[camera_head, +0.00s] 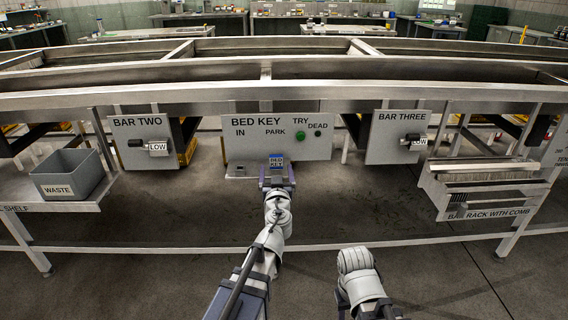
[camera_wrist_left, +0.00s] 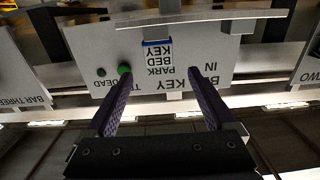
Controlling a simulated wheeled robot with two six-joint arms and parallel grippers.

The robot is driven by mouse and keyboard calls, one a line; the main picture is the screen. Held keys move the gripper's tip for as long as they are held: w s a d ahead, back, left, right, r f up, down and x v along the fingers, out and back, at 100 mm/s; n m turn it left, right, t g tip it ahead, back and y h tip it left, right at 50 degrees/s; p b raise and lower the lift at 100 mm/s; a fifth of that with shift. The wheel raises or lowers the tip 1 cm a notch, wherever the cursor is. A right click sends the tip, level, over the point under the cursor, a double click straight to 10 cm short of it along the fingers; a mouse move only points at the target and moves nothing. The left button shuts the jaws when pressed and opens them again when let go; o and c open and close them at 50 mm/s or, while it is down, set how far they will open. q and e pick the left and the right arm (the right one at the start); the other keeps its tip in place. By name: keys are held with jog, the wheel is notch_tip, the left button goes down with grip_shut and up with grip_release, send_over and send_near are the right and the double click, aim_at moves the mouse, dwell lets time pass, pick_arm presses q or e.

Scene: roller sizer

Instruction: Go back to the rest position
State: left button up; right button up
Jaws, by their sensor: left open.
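My left gripper (camera_head: 277,174) is in front of the lower middle of the grey bed key panel (camera_head: 245,145). Its two dark fingers stand apart in the left wrist view (camera_wrist_left: 158,85), with nothing held between them. The blue-topped bed key tag (camera_head: 277,160) is at the panel, just beyond the fingertips. In the left wrist view the tag (camera_wrist_left: 157,46) appears upside down between and beyond the fingers, apart from both. My right arm shows at the lower middle of the head view, but its gripper cannot be seen.
The panel carries a green button (camera_head: 299,135) and a dark one (camera_head: 318,134). The bar two panel (camera_head: 127,127) and waste bin (camera_head: 67,174) are left. The bar three panel (camera_head: 392,130) and comb rack (camera_head: 470,190) are right. Floor between is clear.

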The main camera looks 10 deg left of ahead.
pick_arm(q)
jog(key=s+d+f+g+y, duration=0.1)
jog(key=s+d+f+g, duration=0.1)
jog(key=s+f+g, duration=0.85)
jog(key=s+d+f+m+g+h, duration=0.2)
jog(key=s+d+f+m+g, duration=0.3)
jog(key=s, duration=0.4)
jog(key=s+d+f+m+g+h, duration=0.2)
jog(key=s+d+f+h, duration=0.1)
jog(key=s+d+f, duration=0.45)
notch_tip(320, 180, up, 32)
jog(key=s+p, duration=0.1)
jog(key=p, duration=2.9)
jog(key=shift+s+p, duration=0.4)
jog(key=shift+d, duration=0.1)
